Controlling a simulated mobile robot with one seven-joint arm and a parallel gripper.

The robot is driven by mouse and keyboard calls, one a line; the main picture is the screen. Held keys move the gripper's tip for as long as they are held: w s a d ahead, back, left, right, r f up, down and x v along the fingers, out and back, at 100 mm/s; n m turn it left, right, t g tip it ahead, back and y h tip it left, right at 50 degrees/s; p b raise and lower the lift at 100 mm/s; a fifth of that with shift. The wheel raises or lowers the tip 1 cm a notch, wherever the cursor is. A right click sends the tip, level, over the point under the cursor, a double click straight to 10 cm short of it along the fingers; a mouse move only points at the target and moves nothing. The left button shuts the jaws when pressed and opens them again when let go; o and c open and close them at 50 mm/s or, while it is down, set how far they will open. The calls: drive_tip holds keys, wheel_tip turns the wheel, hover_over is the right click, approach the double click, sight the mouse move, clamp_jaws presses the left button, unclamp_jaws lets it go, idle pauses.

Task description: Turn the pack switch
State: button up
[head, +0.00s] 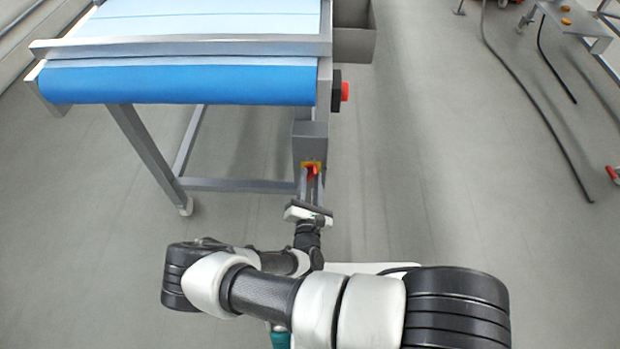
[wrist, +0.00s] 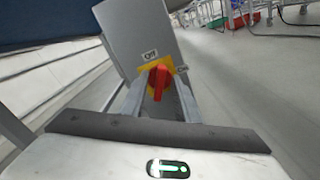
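The pack switch is a red rotary knob (wrist: 158,80) on a yellow plate, on a grey box (wrist: 138,35) fixed to the conveyor's side. In the wrist view an "Off" label sits above the knob and an "On" label to its right. The knob's grip runs nearly upright in that view. My gripper (wrist: 157,92) is open, with one finger to each side of the knob; I cannot tell whether they touch it. In the head view the gripper (head: 313,178) reaches up to the knob (head: 312,169), partly hiding it.
The blue conveyor (head: 180,84) stands above and left, its metal legs below. A red button (head: 345,91) on a black housing is on its side above the switch box. The floor to the right is mostly clear, with cables (head: 520,85) farther off.

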clamp_jaws()
drive_tip(key=n+p, duration=0.1)
drive_tip(key=n, duration=0.1)
drive_tip(key=shift+n, duration=0.4)
drive_tip(key=shift+a+n+p, duration=0.15)
drive_tip(key=shift+n+p, duration=0.15)
drive_tip(key=shift+n, duration=1.2)
unclamp_jaws()
